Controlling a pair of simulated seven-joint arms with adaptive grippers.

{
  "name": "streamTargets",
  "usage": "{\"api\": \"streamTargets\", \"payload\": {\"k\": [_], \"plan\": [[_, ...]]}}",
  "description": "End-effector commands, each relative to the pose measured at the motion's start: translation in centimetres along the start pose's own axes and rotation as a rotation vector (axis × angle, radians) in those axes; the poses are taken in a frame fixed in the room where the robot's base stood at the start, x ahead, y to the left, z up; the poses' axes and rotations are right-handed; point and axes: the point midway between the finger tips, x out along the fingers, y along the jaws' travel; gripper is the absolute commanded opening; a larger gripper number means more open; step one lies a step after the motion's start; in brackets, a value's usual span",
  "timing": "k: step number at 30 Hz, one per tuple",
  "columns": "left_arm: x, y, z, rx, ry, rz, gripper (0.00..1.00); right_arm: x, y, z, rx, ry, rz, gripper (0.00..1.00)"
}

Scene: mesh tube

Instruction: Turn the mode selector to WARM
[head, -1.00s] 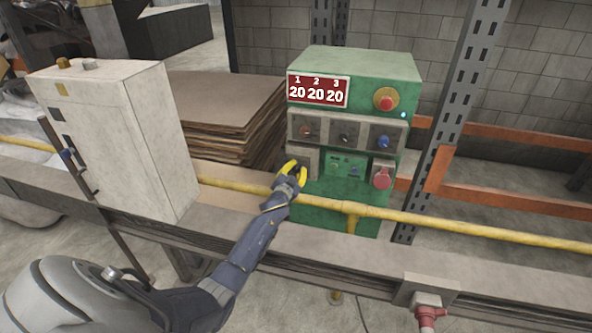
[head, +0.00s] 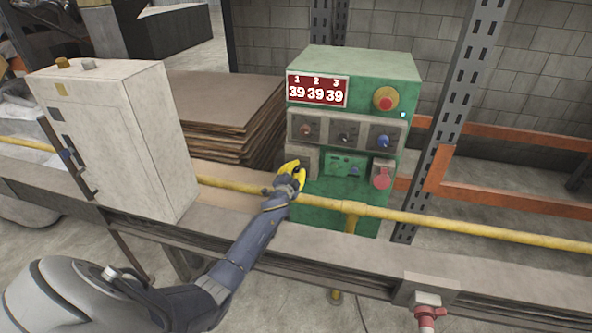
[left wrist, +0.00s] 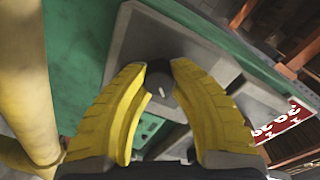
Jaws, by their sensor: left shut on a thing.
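The green control box (head: 350,215) stands behind the yellow pipe. My left gripper (head: 294,166) is at its lower left, in front of a grey plate (head: 310,164). In the left wrist view, the yellow fingers are shut on a small dark round knob (left wrist: 160,83) with a white pointer mark, on the grey plate (left wrist: 150,35). The knob is hidden behind the fingers in the head view. No WARM lettering can be read. My right gripper is not in view.
A red display (head: 318,90) reads 39 39 39. Three knobs sit in a row below it, and a red button (head: 385,99) is at upper right. The yellow pipe (head: 420,217) crosses in front of the box. A white cabinet (head: 125,140) stands at left.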

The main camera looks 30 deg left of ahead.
Motion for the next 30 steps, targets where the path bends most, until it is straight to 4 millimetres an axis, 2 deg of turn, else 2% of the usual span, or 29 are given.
{"api": "streamTargets", "payload": {"k": [8,9,16,25,30], "plan": [[0.1,-0.3,-0.3,-0.001,0.005,-0.004,0.00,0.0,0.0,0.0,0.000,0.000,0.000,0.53],[0.1,-0.3,-0.3,-0.002,0.005,-0.004,0.27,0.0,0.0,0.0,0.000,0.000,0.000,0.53],[0.1,-0.1,-0.2,-0.001,0.003,-0.002,0.53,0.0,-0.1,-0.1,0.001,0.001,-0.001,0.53],[-0.2,0.0,-0.1,-0.001,0.002,-0.001,0.53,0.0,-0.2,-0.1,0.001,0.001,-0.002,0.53],[-1.6,0.0,0.0,0.000,0.001,-0.001,0.53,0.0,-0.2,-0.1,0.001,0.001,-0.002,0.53]]}}
